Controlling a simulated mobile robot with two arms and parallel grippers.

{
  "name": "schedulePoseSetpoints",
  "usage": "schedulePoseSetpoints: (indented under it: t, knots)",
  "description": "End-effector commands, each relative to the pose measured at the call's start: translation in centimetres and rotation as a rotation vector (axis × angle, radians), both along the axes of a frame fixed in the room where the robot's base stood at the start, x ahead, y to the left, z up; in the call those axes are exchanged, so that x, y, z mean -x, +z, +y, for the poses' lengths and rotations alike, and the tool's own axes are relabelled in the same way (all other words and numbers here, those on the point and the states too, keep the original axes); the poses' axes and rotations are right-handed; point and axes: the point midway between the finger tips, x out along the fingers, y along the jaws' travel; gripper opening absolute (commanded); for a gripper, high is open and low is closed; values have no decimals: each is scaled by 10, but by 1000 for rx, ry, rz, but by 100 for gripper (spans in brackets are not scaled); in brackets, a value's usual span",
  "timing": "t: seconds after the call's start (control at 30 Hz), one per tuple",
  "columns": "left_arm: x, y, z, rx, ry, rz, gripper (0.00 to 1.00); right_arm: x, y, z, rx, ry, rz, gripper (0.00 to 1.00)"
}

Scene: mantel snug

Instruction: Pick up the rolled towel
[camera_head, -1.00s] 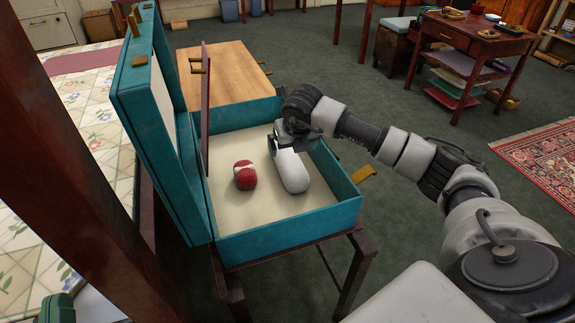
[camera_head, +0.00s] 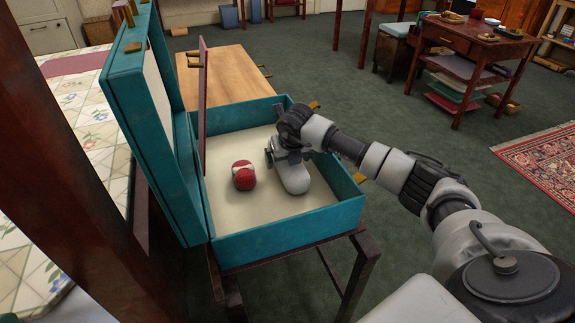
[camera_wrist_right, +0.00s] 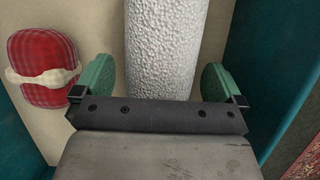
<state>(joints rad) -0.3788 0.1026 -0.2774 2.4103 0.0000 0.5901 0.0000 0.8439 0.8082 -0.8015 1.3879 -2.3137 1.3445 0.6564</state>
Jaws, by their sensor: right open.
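The rolled towel (camera_head: 294,180) is a white, round-ended roll lying on the cream floor of an open teal case (camera_head: 290,236). In the right wrist view the towel (camera_wrist_right: 165,40) looks knobbly and runs up between my fingers. My right gripper (camera_head: 287,156) is over the towel's far part, open, with one finger on each side. In the right wrist view, gaps show between the towel and the green fingers of the gripper (camera_wrist_right: 158,88). The wrist hides part of the towel's far end. My left gripper is not in view.
A red ball-like thing with a cream band (camera_head: 243,176) lies left of the towel; it also shows in the right wrist view (camera_wrist_right: 45,50). The case walls surround both, and its raised lid (camera_head: 150,120) stands at left. A wooden board (camera_head: 228,75) is behind.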

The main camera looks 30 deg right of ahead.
Motion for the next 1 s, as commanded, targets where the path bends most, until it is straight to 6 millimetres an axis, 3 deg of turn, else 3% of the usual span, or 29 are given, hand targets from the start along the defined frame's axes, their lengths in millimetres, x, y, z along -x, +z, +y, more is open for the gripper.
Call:
schedulePoseSetpoints:
  t: [0.3,0.7,1.0]
  knots:
    - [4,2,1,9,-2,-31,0,-1,-3,0,0,1,0,100]
    - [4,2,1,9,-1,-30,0,-1,-2,0,1,0,-2,44]
    - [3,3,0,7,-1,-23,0,-2,1,-1,1,0,-2,44]
